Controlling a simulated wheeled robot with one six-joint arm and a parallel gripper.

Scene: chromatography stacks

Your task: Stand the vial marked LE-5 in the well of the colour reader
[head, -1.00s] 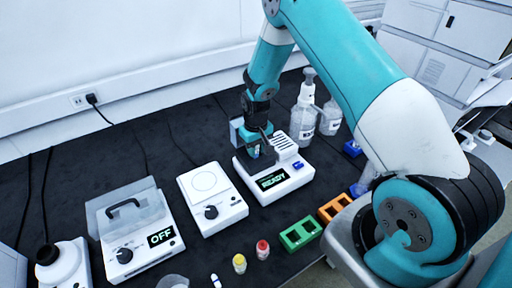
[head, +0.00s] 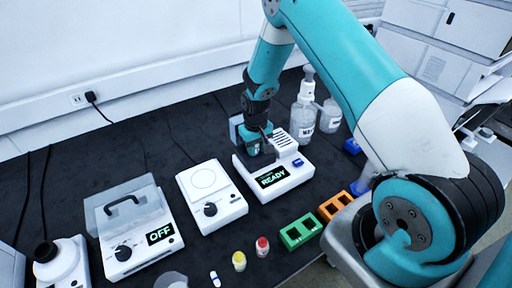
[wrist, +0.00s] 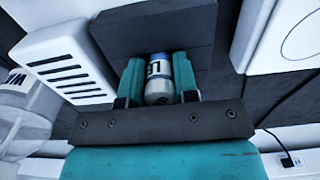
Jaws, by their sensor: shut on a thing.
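The vial (wrist: 158,92) shows in the wrist view, with a blue band at its far end and a white label with dark letters. Only part of the marking can be read, seemingly starting with L. My gripper (wrist: 159,78) is shut on it, a teal finger on each side. In the head view my gripper (head: 258,150) is low over the back left part of a white device whose display says READY, which looks like the colour reader (head: 290,178). The well is hidden by my gripper, so I cannot tell whether the vial is in it.
Left of the reader stand a white device with a round plate (head: 212,197) and a lidded device marked OFF (head: 130,232). White bottles (head: 303,115) stand close behind right. Green (head: 300,231) and orange (head: 336,205) racks, a yellow-capped (head: 239,261) and a red-capped vial (head: 262,246) are in front.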

